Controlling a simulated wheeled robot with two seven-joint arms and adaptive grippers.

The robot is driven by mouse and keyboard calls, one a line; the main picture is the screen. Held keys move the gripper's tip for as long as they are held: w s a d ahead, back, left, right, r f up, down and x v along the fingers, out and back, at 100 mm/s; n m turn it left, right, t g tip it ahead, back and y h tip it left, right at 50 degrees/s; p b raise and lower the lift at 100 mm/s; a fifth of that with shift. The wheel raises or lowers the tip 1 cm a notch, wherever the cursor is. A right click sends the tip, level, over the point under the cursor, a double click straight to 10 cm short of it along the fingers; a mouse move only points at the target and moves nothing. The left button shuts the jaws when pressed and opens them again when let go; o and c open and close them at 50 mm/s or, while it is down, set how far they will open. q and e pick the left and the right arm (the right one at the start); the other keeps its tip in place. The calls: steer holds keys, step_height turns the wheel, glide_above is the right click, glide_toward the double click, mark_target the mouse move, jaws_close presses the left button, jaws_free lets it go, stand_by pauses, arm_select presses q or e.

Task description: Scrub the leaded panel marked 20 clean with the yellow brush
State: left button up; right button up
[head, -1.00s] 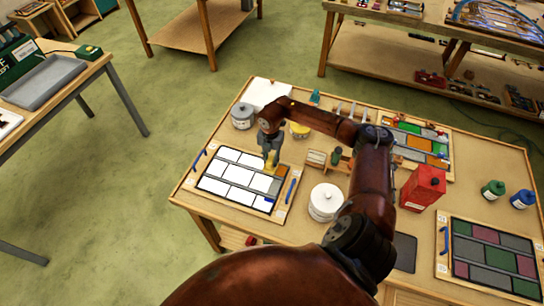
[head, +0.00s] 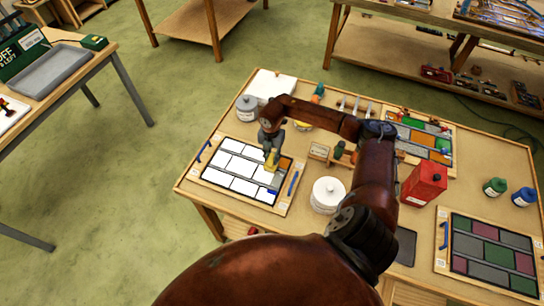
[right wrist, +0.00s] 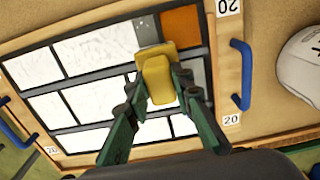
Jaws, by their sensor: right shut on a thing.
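The leaded panel marked 20 (head: 240,166) lies in a wooden frame with blue handles on the table. Its panes are mostly white, with an orange pane at one corner and a small blue patch. In the right wrist view the panel (right wrist: 89,101) shows "20" labels and a grey speckled pane beside the orange one. My right gripper (head: 271,154) is over the panel's right part, shut on the yellow brush (head: 272,161). My left gripper is out of view.
A white lidded tub (head: 328,194) stands right of the panel, and a grey tub (head: 247,107) behind it. Other panels lie at the back right and front right (head: 490,252). Green and blue bottles stand at the right edge.

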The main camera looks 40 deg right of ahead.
steer(key=shift+s+a+p, duration=0.4)
steer(key=shift+a+p, duration=0.05)
steer(key=shift+a, duration=0.25)
steer(key=shift+s+a, duration=0.3)
steer(key=shift+a, duration=0.3)
steer(key=shift+s+a+p, duration=0.35)
steer(key=shift+a+p, duration=0.05)
steer(key=shift+a, duration=0.3)
steer(key=shift+s+a+p, duration=0.35)
steer(key=shift+a, duration=0.35)
steer(key=shift+s+a+p, duration=0.4)
steer(key=shift+a, duration=0.35)
steer(key=shift+s+a, duration=0.3)
steer(key=shift+a, duration=0.25)
steer(key=shift+a, duration=0.1)
